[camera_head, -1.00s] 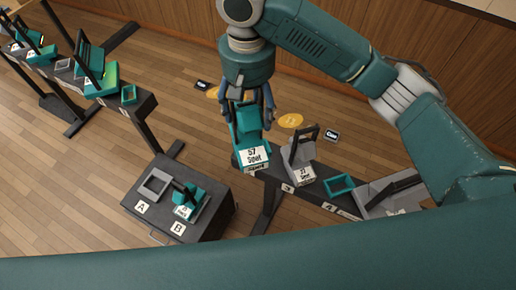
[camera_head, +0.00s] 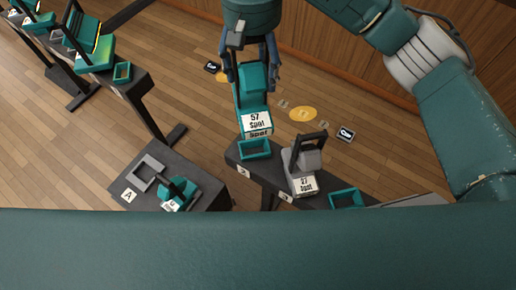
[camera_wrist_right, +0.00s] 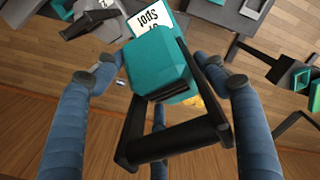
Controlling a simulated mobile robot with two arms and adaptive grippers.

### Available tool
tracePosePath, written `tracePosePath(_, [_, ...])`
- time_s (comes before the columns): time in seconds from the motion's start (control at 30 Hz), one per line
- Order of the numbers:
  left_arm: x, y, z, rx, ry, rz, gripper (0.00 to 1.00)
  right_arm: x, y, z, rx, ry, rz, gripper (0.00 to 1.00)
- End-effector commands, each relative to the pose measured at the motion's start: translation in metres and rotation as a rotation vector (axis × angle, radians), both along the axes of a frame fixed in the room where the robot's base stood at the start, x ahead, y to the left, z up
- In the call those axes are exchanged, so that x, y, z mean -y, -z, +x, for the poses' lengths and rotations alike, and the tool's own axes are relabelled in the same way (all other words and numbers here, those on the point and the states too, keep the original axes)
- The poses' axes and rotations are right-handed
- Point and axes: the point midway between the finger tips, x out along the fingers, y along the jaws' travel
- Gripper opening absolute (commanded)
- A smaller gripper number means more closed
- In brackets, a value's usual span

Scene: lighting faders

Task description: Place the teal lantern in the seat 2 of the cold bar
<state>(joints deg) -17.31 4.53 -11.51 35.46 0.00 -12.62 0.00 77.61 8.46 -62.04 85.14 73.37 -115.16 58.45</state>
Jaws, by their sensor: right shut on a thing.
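The teal lantern (camera_head: 254,83) with a white "57 Spot" label hangs in my right gripper (camera_head: 251,72). Its fingers stand on both sides of the lantern. In the right wrist view the teal body (camera_wrist_right: 158,68) and its black handle (camera_wrist_right: 172,145) show between the blue fingers (camera_wrist_right: 160,75). The empty teal frame of seat 2 (camera_head: 255,151) is at the left end of the dark bar (camera_head: 262,172). The lantern's label end shows just above this frame in the picture; the exact gap cannot be told. My left gripper is not in view.
A grey lantern (camera_head: 304,160) stands in the adjacent seat on the right. Another empty teal frame (camera_head: 346,199) lies further right. A dark stand (camera_head: 150,202) with a grey frame and a teal lantern is at lower left. Another bar (camera_head: 133,86) runs at upper left.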

Motion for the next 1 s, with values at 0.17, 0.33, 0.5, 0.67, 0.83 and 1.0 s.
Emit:
tracePosePath(0.17, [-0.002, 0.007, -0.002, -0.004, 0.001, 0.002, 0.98, -0.001, 0.013, 0.0, -0.001, 0.0, 0.003, 0.13])
tracePosePath(0.33, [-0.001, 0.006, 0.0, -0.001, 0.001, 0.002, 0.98, -0.001, 0.047, -0.002, -0.005, -0.001, 0.004, 0.13])
tracePosePath(0.5, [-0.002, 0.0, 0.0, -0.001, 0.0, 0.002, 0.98, 0.0, 0.084, -0.001, -0.001, 0.002, 0.001, 0.13])
tracePosePath(0.67, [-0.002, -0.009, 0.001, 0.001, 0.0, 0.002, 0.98, 0.001, 0.12, -0.001, -0.001, 0.001, 0.0, 0.13])
tracePosePath(0.83, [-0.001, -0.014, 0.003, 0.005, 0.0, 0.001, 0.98, 0.0, 0.149, 0.0, 0.001, 0.0, 0.0, 0.13])
tracePosePath(1.0, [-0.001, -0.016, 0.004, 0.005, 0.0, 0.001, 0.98, 0.0, 0.161, 0.001, 0.003, 0.0, 0.002, 0.13])
